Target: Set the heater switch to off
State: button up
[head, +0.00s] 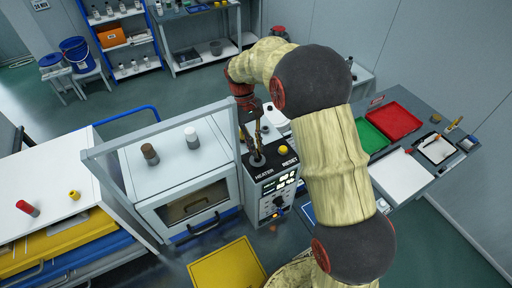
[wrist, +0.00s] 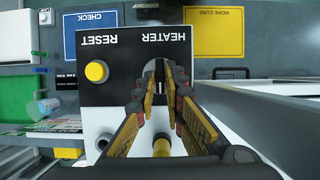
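The heater switch (head: 257,159) stands on the top of a control box, beside the HEATER label, with a dark round base. My gripper (head: 256,134) is right above it and points down at it. In the wrist view my gripper's two fingers (wrist: 160,76) reach down to the switch, one on each side, with a narrow dark gap between the tips. The lever is mostly hidden by the fingers. I cannot tell whether they touch it or which way it is set.
A yellow RESET button (head: 282,150) is close beside the switch; it also shows in the wrist view (wrist: 97,72). A clear-fronted cabinet (head: 185,185) with a frame stands left of the box. Red (head: 390,121) and green (head: 371,136) trays lie to the right.

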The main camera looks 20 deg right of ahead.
jog(key=o, duration=0.4)
jog(key=v, duration=1.2)
jog(key=shift+f, duration=0.1)
